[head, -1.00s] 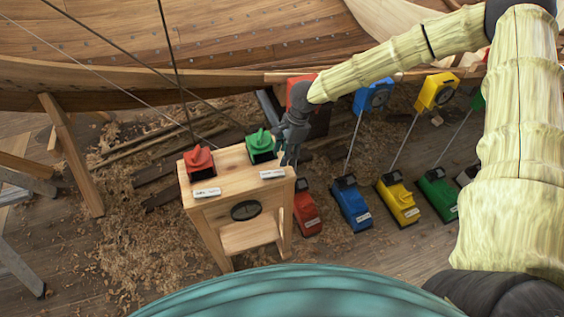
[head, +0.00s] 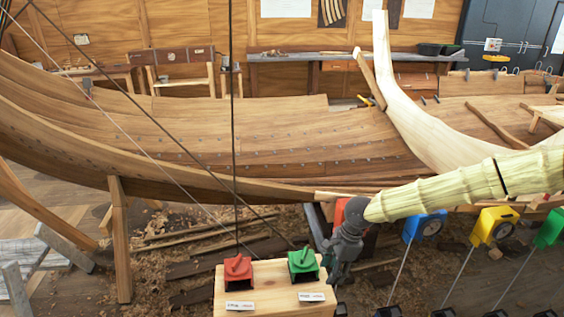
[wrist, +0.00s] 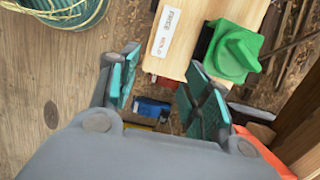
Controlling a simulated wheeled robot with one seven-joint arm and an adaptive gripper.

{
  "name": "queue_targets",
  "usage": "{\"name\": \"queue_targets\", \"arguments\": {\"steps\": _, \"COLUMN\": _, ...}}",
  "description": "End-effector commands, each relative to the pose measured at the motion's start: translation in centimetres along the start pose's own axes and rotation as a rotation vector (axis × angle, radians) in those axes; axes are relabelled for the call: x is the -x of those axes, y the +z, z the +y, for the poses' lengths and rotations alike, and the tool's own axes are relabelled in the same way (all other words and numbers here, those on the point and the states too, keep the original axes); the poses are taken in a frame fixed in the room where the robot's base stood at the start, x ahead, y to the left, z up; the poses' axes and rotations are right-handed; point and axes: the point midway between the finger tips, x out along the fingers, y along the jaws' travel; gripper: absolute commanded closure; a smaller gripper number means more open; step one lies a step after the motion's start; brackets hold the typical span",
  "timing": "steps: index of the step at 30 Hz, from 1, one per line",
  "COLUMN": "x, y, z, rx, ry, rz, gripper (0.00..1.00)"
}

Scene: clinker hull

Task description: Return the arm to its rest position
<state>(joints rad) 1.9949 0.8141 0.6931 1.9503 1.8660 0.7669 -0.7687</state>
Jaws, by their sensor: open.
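My gripper (head: 338,266) is at the end of my arm, just right of a small wooden stand (head: 262,283). In the wrist view my gripper (wrist: 160,92) shows its two green-padded fingers spread apart with nothing between them. A green knob-topped block (head: 303,264) and a red one (head: 238,268) sit on the stand with white labels in front. In the wrist view the green block (wrist: 234,52) lies beyond the right finger, apart from it. My arm comes in from the right.
A clinker hull (head: 300,135) spans the scene behind the stand, with a wooden prop (head: 119,240) at left. Blue (head: 424,225), yellow (head: 494,226) and green (head: 549,230) boxes with rods stand at right. Wood shavings cover the floor. A coiled green hose or rope (wrist: 75,12) shows in the wrist view.

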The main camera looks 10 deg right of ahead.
Motion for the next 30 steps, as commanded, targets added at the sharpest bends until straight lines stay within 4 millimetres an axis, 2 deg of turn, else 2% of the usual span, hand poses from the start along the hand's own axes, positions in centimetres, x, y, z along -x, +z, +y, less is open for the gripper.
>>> {"name": "queue_targets", "arguments": {"steps": 5, "x": -4.5, "y": -0.7, "z": 2.6, "rx": 0.098, "ry": 0.023, "rz": 0.1, "gripper": 0.52}}
{"name": "queue_targets", "arguments": {"steps": 9, "x": -9.4, "y": -1.9, "z": 6.0, "rx": 0.241, "ry": 0.041, "rz": 0.219, "gripper": 0.52}}
{"name": "queue_targets", "arguments": {"steps": 18, "x": -17.4, "y": -4.1, "z": 13.2, "rx": 0.582, "ry": 0.062, "rz": 0.387, "gripper": 0.52}}
{"name": "queue_targets", "arguments": {"steps": 24, "x": -21.4, "y": -4.9, "z": 18.6, "rx": 0.833, "ry": 0.075, "rz": 0.424, "gripper": 0.52}}
{"name": "queue_targets", "arguments": {"steps": 30, "x": -24.3, "y": -5.2, "z": 24.3, "rx": 1.08, "ry": 0.096, "rz": 0.396, "gripper": 0.52}}
